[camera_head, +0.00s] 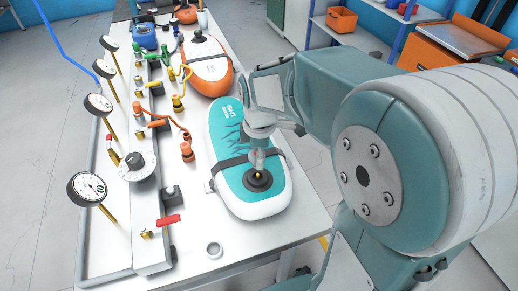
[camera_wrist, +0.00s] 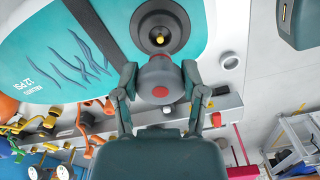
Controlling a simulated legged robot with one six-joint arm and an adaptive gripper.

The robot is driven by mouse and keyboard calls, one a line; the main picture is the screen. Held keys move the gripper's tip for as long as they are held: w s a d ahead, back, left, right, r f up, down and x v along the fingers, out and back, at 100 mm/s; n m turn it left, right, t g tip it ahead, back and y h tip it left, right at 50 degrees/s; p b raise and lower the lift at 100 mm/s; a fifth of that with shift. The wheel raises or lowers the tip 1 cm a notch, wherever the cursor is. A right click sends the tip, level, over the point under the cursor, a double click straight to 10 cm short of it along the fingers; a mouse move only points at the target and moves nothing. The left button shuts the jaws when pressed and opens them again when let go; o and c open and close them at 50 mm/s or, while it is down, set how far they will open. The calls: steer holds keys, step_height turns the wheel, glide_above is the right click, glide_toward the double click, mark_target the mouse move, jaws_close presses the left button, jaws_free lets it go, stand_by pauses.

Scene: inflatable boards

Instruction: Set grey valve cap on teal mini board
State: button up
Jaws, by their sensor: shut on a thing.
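The teal mini board (camera_head: 222,119) lies on the white table, with a dark strap across it and a round black valve (camera_head: 258,180) near its front end. The valve also shows in the wrist view (camera_wrist: 160,28), its yellow centre uncovered. My gripper (camera_head: 258,156) is over the front part of the board, close to the valve. In the wrist view my gripper (camera_wrist: 160,92) is shut on the grey valve cap (camera_wrist: 157,76), which has a red dot. The cap appears beside the valve there, overlapping its edge in the picture; the exact gap is unclear.
A grey ring (camera_head: 214,250) lies on the table near its front. Gauges (camera_head: 87,188), a manifold with colored valves and orange hose fittings (camera_head: 187,150) line the left side. An orange board (camera_head: 208,75) lies farther back. Bare table surrounds the ring.

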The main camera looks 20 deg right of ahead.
mark_target(260, 180)
steer(key=shift+d+f, duration=0.1)
steer(key=shift+f, duration=1.7)
steer(key=shift+f, duration=1.3)
steer(key=o, duration=1.2)
steer(key=shift+c, duration=0.2)
step_height(260, 180, up, 12)
